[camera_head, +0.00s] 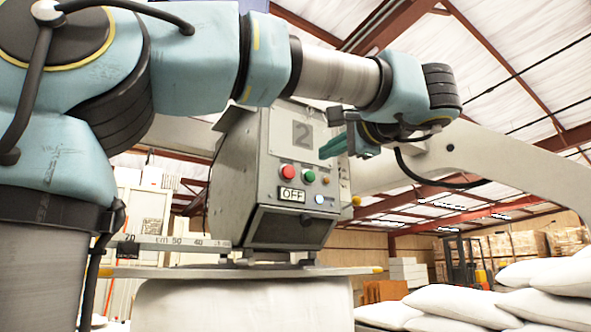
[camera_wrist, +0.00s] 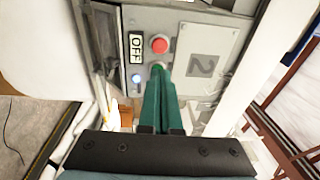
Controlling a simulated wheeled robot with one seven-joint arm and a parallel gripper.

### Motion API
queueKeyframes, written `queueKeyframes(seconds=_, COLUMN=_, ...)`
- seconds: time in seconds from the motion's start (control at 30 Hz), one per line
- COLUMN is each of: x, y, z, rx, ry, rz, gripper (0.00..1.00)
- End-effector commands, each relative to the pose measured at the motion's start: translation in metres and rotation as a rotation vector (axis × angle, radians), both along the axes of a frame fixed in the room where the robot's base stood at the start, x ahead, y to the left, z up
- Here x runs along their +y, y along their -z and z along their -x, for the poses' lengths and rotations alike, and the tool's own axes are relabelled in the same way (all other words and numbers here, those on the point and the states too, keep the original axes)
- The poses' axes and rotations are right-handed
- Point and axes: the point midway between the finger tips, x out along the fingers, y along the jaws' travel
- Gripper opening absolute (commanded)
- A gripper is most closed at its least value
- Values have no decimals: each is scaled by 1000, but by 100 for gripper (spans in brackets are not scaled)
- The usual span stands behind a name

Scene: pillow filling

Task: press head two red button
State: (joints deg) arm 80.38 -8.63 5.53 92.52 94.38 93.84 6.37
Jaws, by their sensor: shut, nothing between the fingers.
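The grey machine head marked 2 (camera_head: 303,135) stands in the middle of the head view. Its red button (camera_head: 288,171) is round and sits left of a green button (camera_head: 309,176), above an OFF sign (camera_head: 292,194). My gripper (camera_head: 324,151) is shut and empty, its green fingers pointing left, up and right of the red button. The gap between tips and panel cannot be judged.
A small orange button (camera_head: 326,180) and a lit bluish-white button (camera_head: 319,199) share the panel. A pale curved beam (camera_head: 480,155) passes behind my wrist at right. White sacks (camera_head: 465,302) are piled lower right. A flat table (camera_head: 150,271) lies under the head.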

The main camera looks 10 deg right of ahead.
Motion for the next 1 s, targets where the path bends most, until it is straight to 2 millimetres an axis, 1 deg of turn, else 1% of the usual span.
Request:
queueKeyframes(seconds=0.17, x=6, y=-4, z=-16, rx=1, ry=-2, rz=-1, gripper=0)
queueKeyframes(seconds=0.27, x=12, y=-6, z=-33, rx=1, ry=-2, rz=-1, gripper=0)
queueKeyframes(seconds=0.5, x=28, y=-10, z=-80, rx=2, ry=-2, rz=0, gripper=0)
queueKeyframes(seconds=0.7, x=39, y=-11, z=-112, rx=3, ry=-1, rz=0, gripper=0)
queueKeyframes(seconds=0.83, x=44, y=-9, z=-124, rx=2, ry=-1, rz=0, gripper=0)
queueKeyframes(seconds=1.0, x=46, y=-8, z=-131, rx=1, ry=0, rz=0, gripper=0)
